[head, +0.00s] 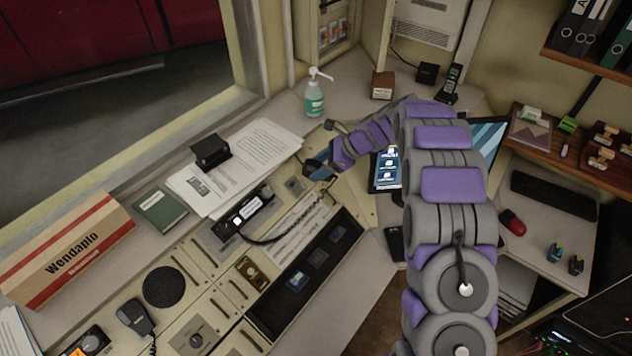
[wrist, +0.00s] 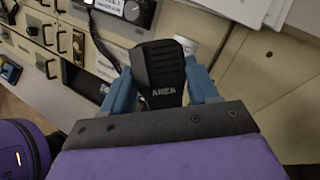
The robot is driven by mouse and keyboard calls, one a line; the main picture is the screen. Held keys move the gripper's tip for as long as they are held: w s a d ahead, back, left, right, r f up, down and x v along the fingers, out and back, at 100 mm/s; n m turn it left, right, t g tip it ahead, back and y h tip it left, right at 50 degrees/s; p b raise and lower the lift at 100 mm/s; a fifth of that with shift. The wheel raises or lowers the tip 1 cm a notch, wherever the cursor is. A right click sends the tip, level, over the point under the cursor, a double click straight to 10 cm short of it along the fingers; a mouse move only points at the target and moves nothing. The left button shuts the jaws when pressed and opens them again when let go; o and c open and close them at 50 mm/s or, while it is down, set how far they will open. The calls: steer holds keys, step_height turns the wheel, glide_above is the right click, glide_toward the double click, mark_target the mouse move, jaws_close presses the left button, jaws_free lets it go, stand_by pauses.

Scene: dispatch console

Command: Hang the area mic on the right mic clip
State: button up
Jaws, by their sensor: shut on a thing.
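The area mic (wrist: 160,68) is a black hand mic with a ribbed face and the word AREA in white, seen in the wrist view. My gripper (wrist: 158,84) is shut on it, with a blue finger on each side of its body. In the head view my gripper (head: 318,162) is over the console, right of the papers; the mic is hard to make out there. A coiled cord runs toward this area from a black radio unit (head: 243,212). I cannot clearly pick out the right mic clip in either view.
Another black hand mic (head: 136,316) sits at the console's lower left. Papers (head: 225,180), a black box (head: 210,151) and a sanitizer bottle (head: 314,98) stand near the window ledge. A tablet (head: 386,168) is partly behind my arm. A recessed black tray (head: 310,270) runs along the console front.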

steer(key=f+m+t, duration=0.1)
steer(key=m, duration=0.1)
steer(key=a+f+m+t, duration=0.1)
steer(key=t, duration=0.1)
steer(key=shift+a+f+m, duration=0.2)
steer(key=shift+m, duration=0.2)
steer(key=shift+s+f+m+t, duration=0.1)
steer(key=shift+f+m+t, duration=0.6)
steer(key=shift+m+t, duration=0.15)
steer(key=shift+s+d+f+m+t, duration=0.1)
steer(key=shift+s+f+m+t, duration=0.1)
steer(key=shift+f+m+t, duration=0.25)
steer(key=shift+s+d+f+m+t, duration=0.1)
steer(key=shift+s+f+m+t, duration=0.15)
steer(key=shift+f, duration=0.3)
steer(key=shift+a, duration=0.1)
steer(key=shift+w+a+f, duration=0.1)
steer(key=shift+a+f, duration=0.05)
